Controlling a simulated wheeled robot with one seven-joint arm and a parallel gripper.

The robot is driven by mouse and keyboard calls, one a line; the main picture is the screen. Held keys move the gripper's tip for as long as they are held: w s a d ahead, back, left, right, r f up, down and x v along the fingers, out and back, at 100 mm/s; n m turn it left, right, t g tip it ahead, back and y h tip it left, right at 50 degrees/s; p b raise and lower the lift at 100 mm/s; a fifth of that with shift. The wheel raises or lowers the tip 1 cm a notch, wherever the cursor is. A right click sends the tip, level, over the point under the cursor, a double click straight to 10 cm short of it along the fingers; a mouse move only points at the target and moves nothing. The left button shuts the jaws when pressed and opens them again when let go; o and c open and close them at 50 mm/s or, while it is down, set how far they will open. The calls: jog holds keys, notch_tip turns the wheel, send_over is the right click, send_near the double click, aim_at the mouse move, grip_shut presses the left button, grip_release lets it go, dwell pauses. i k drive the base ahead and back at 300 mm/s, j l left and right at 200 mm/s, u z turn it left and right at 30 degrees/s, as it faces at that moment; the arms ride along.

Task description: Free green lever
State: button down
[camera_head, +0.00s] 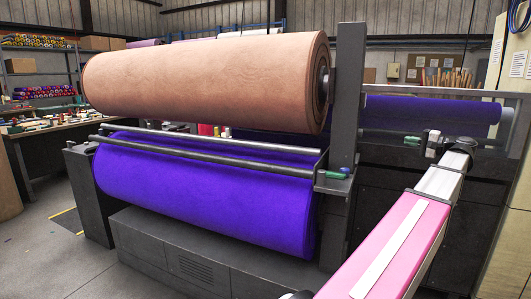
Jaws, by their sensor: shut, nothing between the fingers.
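A small green lever (337,175) sits at the right end of the metal bars, low on the front of the grey upright. Another small green handle (412,141) shows further right, just left of my gripper. My gripper (428,142) is at the end of my pink and silver arm, on the right side of the view. It is small and dark here, shut, with nothing held. I cannot tell whether it touches the green handle beside it. It is well apart from the lever on the upright.
A large brown felt roll (205,80) lies above a purple felt roll (205,190), with two metal bars (210,150) between them. The grey upright (347,110) stands between the rolls and my gripper. Another purple roll (430,112) lies behind. Open floor (35,245) is at left.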

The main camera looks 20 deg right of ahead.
aim_at(322, 174)
jog(key=k+l, duration=0.7)
jog(key=k, duration=0.2)
